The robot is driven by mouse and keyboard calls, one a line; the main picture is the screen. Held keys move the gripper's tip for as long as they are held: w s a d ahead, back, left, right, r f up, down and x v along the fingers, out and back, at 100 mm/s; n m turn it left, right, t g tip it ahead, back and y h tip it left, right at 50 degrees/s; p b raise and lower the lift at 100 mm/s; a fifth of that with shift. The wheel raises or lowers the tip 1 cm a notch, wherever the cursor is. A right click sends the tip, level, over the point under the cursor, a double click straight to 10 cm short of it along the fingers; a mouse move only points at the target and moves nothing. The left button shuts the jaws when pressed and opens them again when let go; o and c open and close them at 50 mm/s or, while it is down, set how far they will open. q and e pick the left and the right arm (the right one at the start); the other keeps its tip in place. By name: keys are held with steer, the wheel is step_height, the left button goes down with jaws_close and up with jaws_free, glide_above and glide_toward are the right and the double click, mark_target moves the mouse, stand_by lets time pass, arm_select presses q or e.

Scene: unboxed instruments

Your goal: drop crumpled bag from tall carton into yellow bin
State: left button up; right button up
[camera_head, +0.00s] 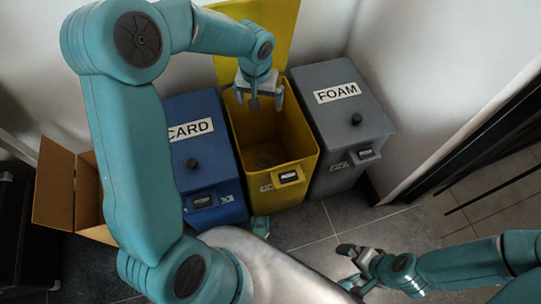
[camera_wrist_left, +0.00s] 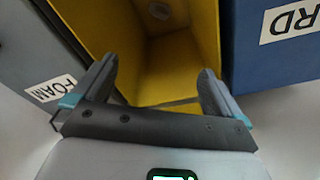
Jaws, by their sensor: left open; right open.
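The yellow bin (camera_head: 298,152) stands open between two lidded bins, its lid raised behind it. My left gripper (camera_head: 258,97) is over the bin's mouth, pointing down, open and empty. In the left wrist view its fingers (camera_wrist_left: 157,72) are spread over the bin's yellow inside (camera_wrist_left: 185,55). A small greyish thing (camera_head: 265,160) lies low inside the bin; I cannot tell for sure that it is the crumpled bag. An open brown carton (camera_head: 55,185) stands at the left, partly hidden by my left arm. My right gripper (camera_head: 350,264) is open and empty, low at the right.
The blue CARD bin (camera_head: 215,155) stands left of the yellow bin and the grey FOAM bin (camera_head: 345,115) right of it, both closed. A white wall is behind them. The tiled floor (camera_head: 310,225) in front is partly clear. A dark-framed doorway edge (camera_head: 460,140) is at the right.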

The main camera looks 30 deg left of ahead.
arm_select(q)
step_height(320, 180, up, 9)
steer(key=s+p, duration=0.1)
steer(key=p, duration=0.1)
steer(key=shift+d+f, duration=0.15)
steer(key=shift+d, duration=0.05)
steer(key=shift+s, duration=0.1)
